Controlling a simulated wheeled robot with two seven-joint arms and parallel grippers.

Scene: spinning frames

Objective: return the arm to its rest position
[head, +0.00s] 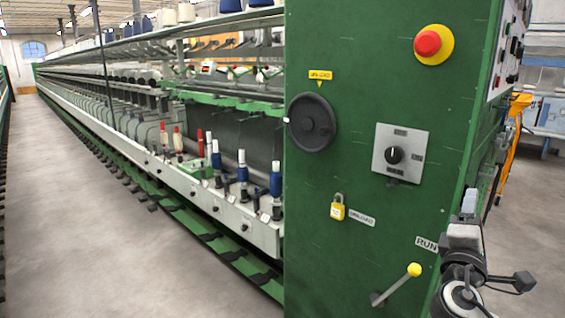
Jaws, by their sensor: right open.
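My right arm (462,290) comes up from the bottom right corner of the head view. My right gripper (469,202) points upward in front of the right edge of the green machine end panel (350,260). It is open and I see nothing held in it. The lever (393,287) with a yellow knob is to the left of my right arm, apart from it. The lever is tilted up to the right, its knob below the RUN label (427,243). My left gripper is not in view.
The panel carries a red stop button (428,43), a black handwheel (310,122), a rotary switch (394,155) and a yellow padlock (337,210). A long spinning frame (200,190) with bobbins runs back on the left. The aisle floor (90,230) is clear.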

